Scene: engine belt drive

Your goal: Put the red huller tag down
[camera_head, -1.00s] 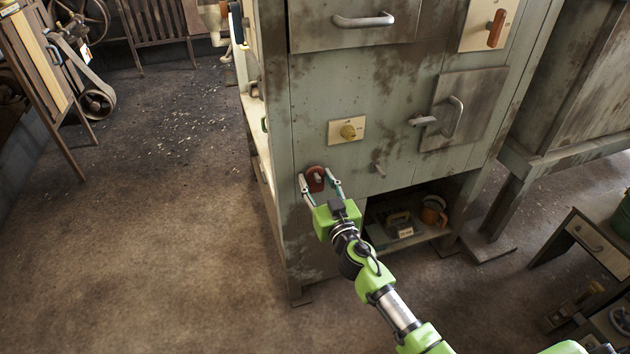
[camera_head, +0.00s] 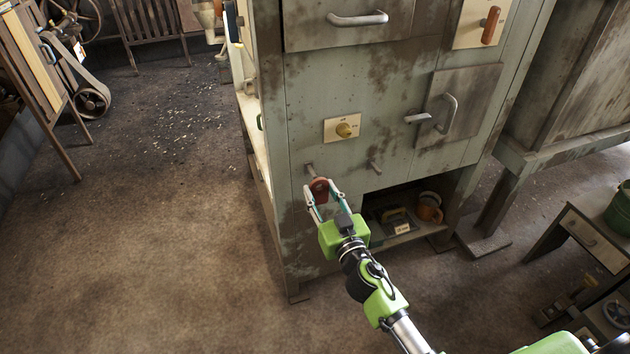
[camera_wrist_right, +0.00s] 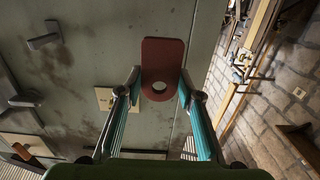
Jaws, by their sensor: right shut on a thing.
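The red huller tag (camera_head: 320,186) is a flat dark red plate with rounded ends and a round hole. It also shows in the right wrist view (camera_wrist_right: 162,58), between the two fingertips. My right gripper (camera_head: 322,194) is shut on the tag's sides and holds it in front of the lower left of the grey-green cabinet. A short bare peg (camera_head: 308,168) sticks out of the cabinet just above and left of the tag. The tag looks clear of this peg. My left gripper is in neither view.
A low table (camera_head: 585,235) stands at right.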

